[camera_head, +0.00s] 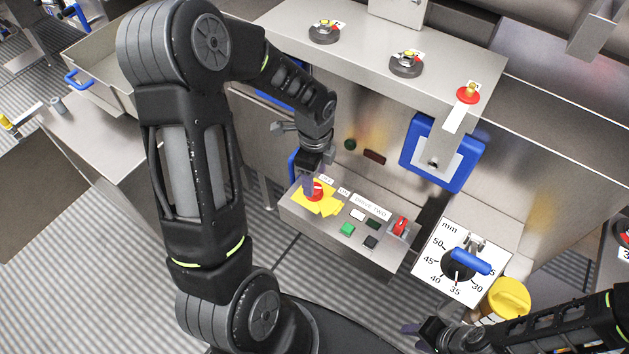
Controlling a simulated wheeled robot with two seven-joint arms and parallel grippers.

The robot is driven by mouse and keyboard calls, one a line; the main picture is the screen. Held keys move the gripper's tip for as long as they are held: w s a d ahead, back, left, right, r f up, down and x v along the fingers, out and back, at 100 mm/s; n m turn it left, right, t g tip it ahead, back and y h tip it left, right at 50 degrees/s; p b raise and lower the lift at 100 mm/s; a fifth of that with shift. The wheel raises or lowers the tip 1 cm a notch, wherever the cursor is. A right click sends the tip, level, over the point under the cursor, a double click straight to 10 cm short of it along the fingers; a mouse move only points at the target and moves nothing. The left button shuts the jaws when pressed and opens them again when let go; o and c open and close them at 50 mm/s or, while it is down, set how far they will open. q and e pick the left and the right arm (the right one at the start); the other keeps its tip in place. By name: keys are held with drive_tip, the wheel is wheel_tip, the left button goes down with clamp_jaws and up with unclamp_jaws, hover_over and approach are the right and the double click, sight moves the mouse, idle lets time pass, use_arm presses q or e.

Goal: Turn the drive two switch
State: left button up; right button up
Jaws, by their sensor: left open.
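A steel control box (291,208) carries the label DRIVE TWO (371,206). At its left end is a red switch (318,190) on a yellow plate (327,204), with OFF and ON labels beside it. My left gripper (313,182) points down at this switch, its fingers open and right at the red knob. The fingers partly cover the knob, so I cannot tell whether they touch it or its exact angle. My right gripper (418,331) is at the bottom edge, away from the box, and its jaw opening is unclear.
The box also has a green button (347,229), a black button (370,241) and a red toggle (400,225). A steel shelf (440,55) with knobs overhangs behind.

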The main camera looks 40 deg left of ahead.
sight(315, 188)
use_arm(q)
wheel_tip(315, 188, up, 4)
drive_tip(key=shift+r, duration=0.2)
idle(0.5)
